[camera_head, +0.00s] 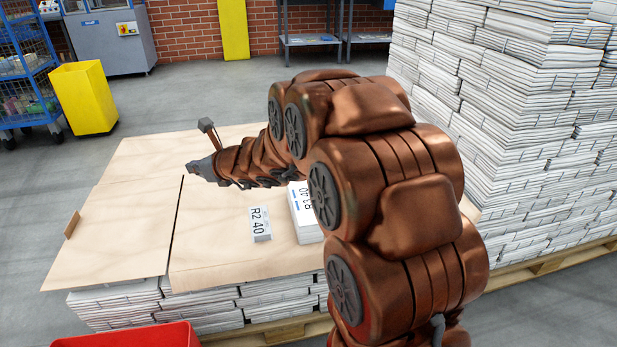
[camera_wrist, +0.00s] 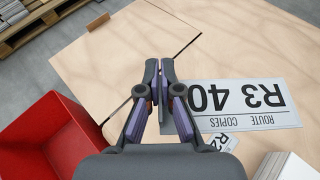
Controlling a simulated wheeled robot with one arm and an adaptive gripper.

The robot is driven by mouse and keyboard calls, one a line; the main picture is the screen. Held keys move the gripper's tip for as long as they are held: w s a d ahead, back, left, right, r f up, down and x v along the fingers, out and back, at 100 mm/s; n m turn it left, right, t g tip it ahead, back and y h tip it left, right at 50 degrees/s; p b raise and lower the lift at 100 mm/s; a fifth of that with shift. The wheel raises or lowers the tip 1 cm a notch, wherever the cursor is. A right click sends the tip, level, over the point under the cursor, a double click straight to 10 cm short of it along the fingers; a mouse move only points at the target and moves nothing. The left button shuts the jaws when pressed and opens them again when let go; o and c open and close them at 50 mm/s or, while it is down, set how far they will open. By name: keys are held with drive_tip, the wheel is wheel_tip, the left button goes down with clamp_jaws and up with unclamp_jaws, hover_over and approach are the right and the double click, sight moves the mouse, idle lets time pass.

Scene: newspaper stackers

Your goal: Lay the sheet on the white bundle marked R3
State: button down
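A pale sheet (camera_wrist: 240,118) printed "R3 40, ROUTE COPIES" shows upside down in the wrist view, close below the camera. My gripper (camera_wrist: 160,68) has its fingers nearly together, with the sheet's left end between them; the right finger covers part of it. In the head view my gripper (camera_head: 193,169) is over the wooden board, left of the bundles, and the sheet cannot be made out there. The white bundle marked R3 (camera_head: 302,215) stands on the board, partly hidden by my arm; its corner shows at lower right in the wrist view (camera_wrist: 287,168).
A wooden block (camera_head: 72,224) sits on the board (camera_head: 125,235) at left. A red crate (camera_head: 130,337) is in front. Tall newspaper stacks (camera_head: 530,120) rise at right. The board's left half is mostly clear.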

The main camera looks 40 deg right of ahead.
drive_tip(key=shift+w+d+r+n+g+y+p, duration=0.2)
drive_tip(key=shift+w+d+r+n+y, duration=0.1)
drive_tip(key=shift+r, duration=0.25)
drive_tip(key=shift+w+d+r+n+g+y+p, duration=0.1)
drive_tip(key=shift+w+d+r+n+y+p, duration=0.15)
drive_tip(key=shift+r, duration=0.25)
drive_tip(key=shift+w+d+r+n+g+y+p, duration=0.3)
drive_tip(key=shift+d+r+n+g+y+p, duration=0.1)
drive_tip(key=shift+d+r+n+y, duration=0.2)
drive_tip(key=d, duration=0.1)
drive_tip(key=s+d+n+g+y+p, duration=0.1)
drive_tip(key=d+n+y, duration=0.1)
drive_tip(key=shift+s+d+r+n+g+y+p, duration=0.2)
drive_tip(key=shift+r+n+g+y+p, duration=0.1)
drive_tip(key=shift+g+p, duration=0.1)
drive_tip(key=s+d+f+n+g+y+p, duration=0.1)
drive_tip(key=s+d+f+n, duration=0.1)
drive_tip(key=s+d, duration=0.15)
drive_tip(key=n+g+y+p, duration=0.2)
drive_tip(key=g, duration=0.1)
hover_over(304, 217)
wheel_tip(304, 217, down, 6)
drive_tip(key=f, duration=0.1)
drive_tip(key=shift+a+r, duration=0.1)
drive_tip(key=shift+r, duration=0.15)
drive_tip(key=shift+r+p, duration=0.2)
drive_tip(key=shift+p, duration=0.65)
drive_tip(key=shift+f+b, duration=0.45)
drive_tip(key=shift+f, duration=3.7)
drive_tip(key=shift+f, duration=0.55)
